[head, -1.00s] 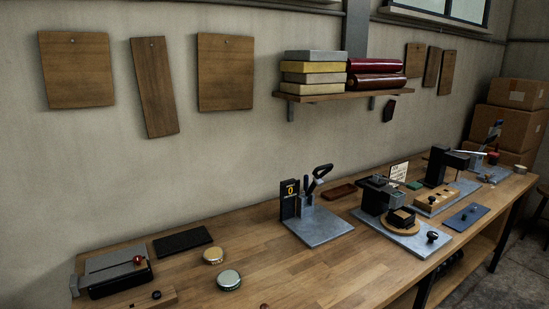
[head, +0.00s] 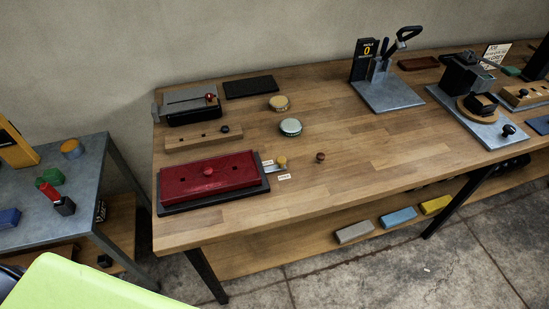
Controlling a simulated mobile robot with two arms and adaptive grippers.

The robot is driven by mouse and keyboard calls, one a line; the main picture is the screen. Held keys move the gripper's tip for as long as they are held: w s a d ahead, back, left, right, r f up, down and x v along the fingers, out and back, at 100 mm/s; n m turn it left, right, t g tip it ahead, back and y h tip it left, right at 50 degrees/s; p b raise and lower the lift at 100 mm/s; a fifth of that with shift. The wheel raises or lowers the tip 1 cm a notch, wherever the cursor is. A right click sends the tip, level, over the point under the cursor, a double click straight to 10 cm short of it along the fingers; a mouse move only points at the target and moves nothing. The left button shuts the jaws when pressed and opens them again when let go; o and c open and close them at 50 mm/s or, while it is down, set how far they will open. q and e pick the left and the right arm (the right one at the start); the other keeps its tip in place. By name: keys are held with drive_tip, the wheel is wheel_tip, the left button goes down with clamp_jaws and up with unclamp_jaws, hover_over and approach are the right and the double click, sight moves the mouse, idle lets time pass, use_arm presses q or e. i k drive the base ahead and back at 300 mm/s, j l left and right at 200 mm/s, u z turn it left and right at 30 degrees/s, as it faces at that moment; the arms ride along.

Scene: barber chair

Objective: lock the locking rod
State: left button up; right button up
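A flat red block (head: 235,172) with a red knob on top lies on a black base (head: 190,207) at the near left of the wooden bench. A short pale metal rod (head: 270,167) with a brass-coloured knob (head: 281,161) sits at its right end, with small white labels beside it. This looks like the locking rod, but the label text is too small to read. I cannot tell how far the rod is pushed in. Neither of my grippers is in view.
The wooden bench (head: 340,160) has clear room in its middle. Behind the red block are a wooden strip (head: 190,138), a grey-topped device (head: 188,103), and two round tins (head: 290,127). A grey metal table (head: 35,215) stands left. Clamp-like fixtures (head: 388,90) stand right.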

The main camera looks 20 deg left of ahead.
sight(280, 166)
drive_tip(key=k+l+u, duration=0.1)
drive_tip(key=l, duration=0.75)
drive_tip(key=k+l+u, duration=0.15)
drive_tip(key=l, duration=0.25)
drive_tip(key=k+l, duration=0.1)
drive_tip(key=l, duration=0.3)
drive_tip(key=k+l+u, duration=0.15)
drive_tip(key=l, duration=0.25)
drive_tip(key=k+l, duration=0.1)
drive_tip(key=l, duration=0.3)
drive_tip(key=k+l+u, duration=0.15)
drive_tip(key=l, duration=0.2)
